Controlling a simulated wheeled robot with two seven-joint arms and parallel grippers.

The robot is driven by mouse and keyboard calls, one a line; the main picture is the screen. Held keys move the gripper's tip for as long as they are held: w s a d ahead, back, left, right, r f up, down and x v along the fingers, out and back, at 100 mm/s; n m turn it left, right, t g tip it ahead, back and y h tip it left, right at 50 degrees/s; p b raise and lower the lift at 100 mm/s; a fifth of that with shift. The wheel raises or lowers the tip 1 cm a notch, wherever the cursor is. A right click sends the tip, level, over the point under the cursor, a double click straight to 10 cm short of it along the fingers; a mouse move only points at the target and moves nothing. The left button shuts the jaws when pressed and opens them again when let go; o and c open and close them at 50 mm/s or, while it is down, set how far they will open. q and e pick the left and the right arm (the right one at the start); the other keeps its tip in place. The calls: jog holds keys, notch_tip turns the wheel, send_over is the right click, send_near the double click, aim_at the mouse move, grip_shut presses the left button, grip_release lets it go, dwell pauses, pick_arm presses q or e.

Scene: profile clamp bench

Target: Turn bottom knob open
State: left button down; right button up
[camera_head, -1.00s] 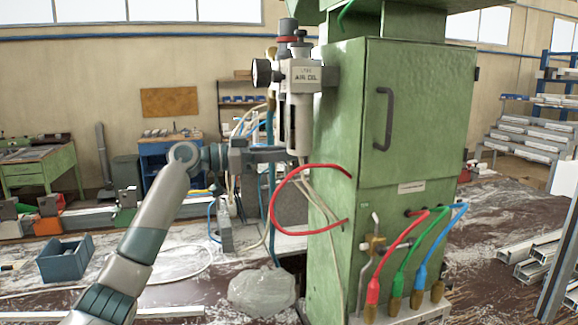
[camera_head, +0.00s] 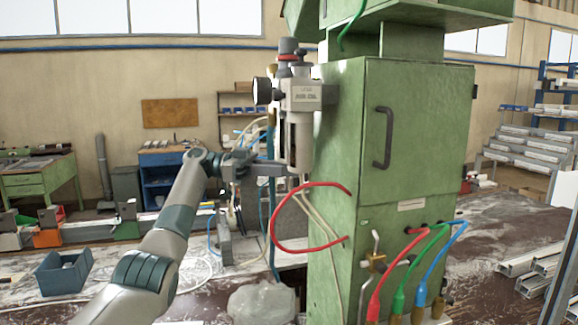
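The grey air filter-regulator unit (camera_head: 303,95) is mounted on the left side of the green cabinet, with a dark round gauge on its left. A dark knob with a red ring (camera_head: 290,50) sits on its top. Its grey bowl (camera_head: 299,140) hangs below, and its lower end is around my fingers' height. The bottom knob itself is too small or hidden to make out. My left gripper (camera_head: 272,168) reaches from the left to the bowl's lower end. The fingers are seen side-on, so I cannot tell their gap or contact. My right gripper is not in view.
The green cabinet (camera_head: 415,150) with a black handle fills the right middle. A red hose (camera_head: 274,225) loops below my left gripper. Red, green and blue hoses (camera_head: 410,265) hang at the cabinet's front. A blue-grey bin (camera_head: 62,273) stands at the left.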

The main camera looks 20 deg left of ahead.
pick_arm(q)
jog(key=shift+m+g+p, duration=0.5)
jog(key=shift+g+p, duration=0.15)
jog(key=shift+g, duration=0.15)
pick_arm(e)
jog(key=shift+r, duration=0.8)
pick_arm(q)
jog(key=shift+f+g, duration=0.15)
jog(key=shift+g, duration=0.15)
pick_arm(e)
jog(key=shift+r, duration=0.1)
pick_arm(q)
jog(key=c, duration=1.5)
grip_release()
jog(key=shift+c, duration=0.2)
